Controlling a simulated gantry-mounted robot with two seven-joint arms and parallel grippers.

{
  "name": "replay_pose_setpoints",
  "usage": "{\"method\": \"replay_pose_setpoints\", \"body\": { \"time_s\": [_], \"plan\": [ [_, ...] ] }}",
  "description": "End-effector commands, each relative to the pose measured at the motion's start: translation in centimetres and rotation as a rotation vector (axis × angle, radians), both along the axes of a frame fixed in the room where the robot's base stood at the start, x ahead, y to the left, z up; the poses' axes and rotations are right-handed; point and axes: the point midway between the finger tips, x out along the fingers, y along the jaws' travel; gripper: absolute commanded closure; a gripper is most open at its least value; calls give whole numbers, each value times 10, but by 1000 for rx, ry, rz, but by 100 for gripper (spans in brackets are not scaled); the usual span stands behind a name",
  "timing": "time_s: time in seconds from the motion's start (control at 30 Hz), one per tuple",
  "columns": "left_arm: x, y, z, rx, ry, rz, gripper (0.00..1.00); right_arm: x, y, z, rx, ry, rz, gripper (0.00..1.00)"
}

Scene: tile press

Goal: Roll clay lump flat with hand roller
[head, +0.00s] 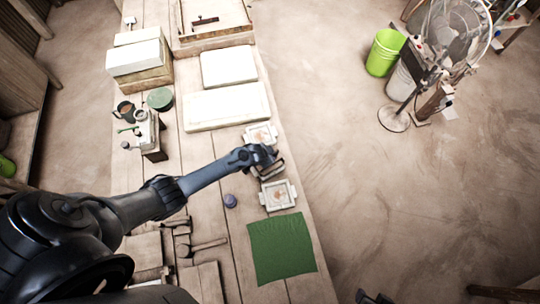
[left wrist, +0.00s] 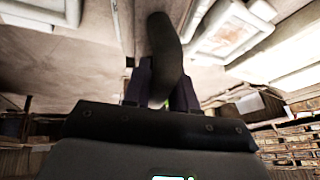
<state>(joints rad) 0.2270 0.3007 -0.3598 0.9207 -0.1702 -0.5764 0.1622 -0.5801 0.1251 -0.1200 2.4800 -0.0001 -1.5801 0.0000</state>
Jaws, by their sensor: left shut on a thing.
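My left gripper (head: 266,158) is over the right side of the workbench, between two pale square frames. It is shut on a dark, rounded object (left wrist: 165,50), which shows upright between the fingers in the left wrist view; it may be the hand roller, mostly hidden in the head view. The near frame (head: 268,208) and the far frame (head: 249,140) each have a small orange-brown patch in the middle. I cannot tell a separate clay lump. A dark part at the bottom edge of the head view (head: 374,297) seems to be my right gripper; its jaws are unclear.
A green mat (head: 281,250) lies on the bench near the front. A small purple pot (head: 230,201) stands left of the near frame. White slabs (head: 227,107) lie farther back. Hammers and tools (head: 205,246) lie at left.

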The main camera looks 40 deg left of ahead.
Motion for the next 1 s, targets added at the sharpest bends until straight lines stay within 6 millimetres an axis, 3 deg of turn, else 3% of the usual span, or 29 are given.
{"method": "replay_pose_setpoints", "body": {
  "time_s": [0.73,1.0],
  "plan": [
    [9,33,-4,1,2,1,100,0,2,-13,8,0,-6,57],
    [9,33,-4,0,3,-2,100,0,1,-12,3,0,-2,57]
  ]
}}
